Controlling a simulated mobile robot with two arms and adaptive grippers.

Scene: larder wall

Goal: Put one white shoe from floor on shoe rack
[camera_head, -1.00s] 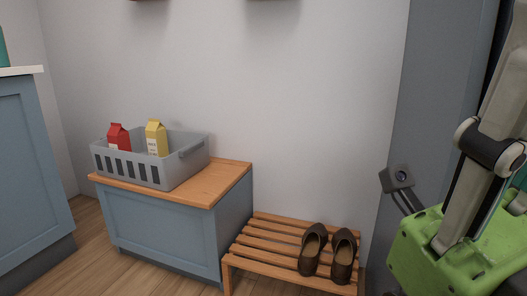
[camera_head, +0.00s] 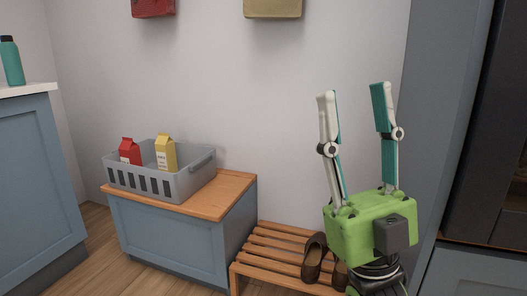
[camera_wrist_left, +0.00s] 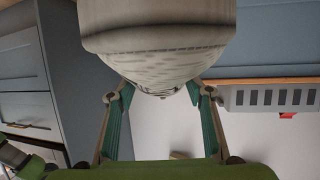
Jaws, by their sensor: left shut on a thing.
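The slatted wooden shoe rack (camera_head: 262,262) stands low against the wall in the head view. A pair of dark brown shoes (camera_head: 313,262) is on its right part, the right one mostly hidden by my right gripper. My right gripper (camera_head: 355,98) is in front of the rack, its two fingers pointing up, wide apart and empty. In the left wrist view my left gripper (camera_wrist_left: 158,88) is shut on a white shoe (camera_wrist_left: 155,40), which fills the top middle and is cut off by the frame. The left gripper is not in the head view.
A blue cabinet with a wooden top (camera_head: 232,187) stands left of the rack and carries a grey basket (camera_head: 190,186) with a red carton (camera_head: 130,152) and a yellow carton (camera_head: 166,153). The rack's left slats are bare. A tall grey-blue panel (camera_head: 445,110) stands at right.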

